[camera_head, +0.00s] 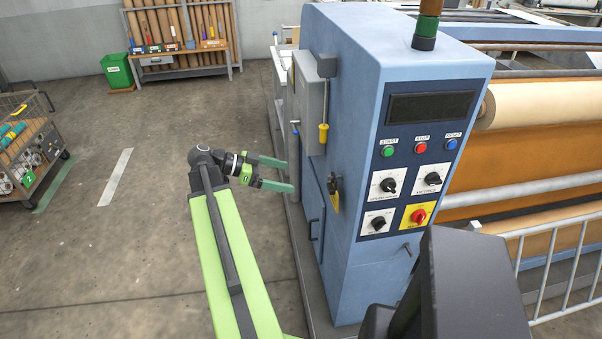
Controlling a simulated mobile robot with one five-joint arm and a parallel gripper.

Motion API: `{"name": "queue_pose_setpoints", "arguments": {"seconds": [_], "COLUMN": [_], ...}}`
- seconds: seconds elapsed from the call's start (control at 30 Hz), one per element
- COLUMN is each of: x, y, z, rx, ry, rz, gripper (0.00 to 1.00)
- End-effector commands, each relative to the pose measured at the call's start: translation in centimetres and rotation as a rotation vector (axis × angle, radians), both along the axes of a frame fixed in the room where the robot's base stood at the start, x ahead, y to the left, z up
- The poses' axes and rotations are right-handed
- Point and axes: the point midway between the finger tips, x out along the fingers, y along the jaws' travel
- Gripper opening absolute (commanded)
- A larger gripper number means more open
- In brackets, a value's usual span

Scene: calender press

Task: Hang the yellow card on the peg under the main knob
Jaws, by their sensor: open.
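A small yellow card (336,203) appears to hang on the left side face of the blue cabinet, with a dark part at its top; how it is held there is too small to tell. The main knob (419,216) is red on a yellow plate at the lower right of the front panel. A short grey peg (408,248) sticks out just below that plate. My gripper (292,174) is open and empty, its two green fingers pointing right. In the picture it is left of the card and higher, apart from it.
The blue cabinet (350,60) carries buttons and black knobs on its front. A yellow-handled tool (323,133) hangs on its side above the card. A grey railing (560,260) stands at right. A cart (30,150) is far left. The floor (130,240) left of my arm is clear.

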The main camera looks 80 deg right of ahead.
Motion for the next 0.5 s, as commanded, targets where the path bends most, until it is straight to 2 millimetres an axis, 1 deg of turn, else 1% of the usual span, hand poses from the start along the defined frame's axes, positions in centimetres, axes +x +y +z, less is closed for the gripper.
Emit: {"name": "queue_pose_setpoints", "arguments": {"seconds": [0.03, 0.1, 0.43, 0.47, 0.5], "x": [0.6, 1.0, 1.2, 1.4, 1.9], "y": [0.1, 0.4, 0.5, 0.6, 0.8], "z": [0.4, 0.5, 0.5, 0.4, 0.2], "rx": [0.000, 0.000, 0.001, 0.004, 0.020], "ry": [0.000, 0.000, 0.000, -0.001, -0.005], "rz": [0.002, 0.002, 0.001, 0.005, 0.020], "gripper": [1.00, 1.00, 1.00, 1.00, 1.00]}}
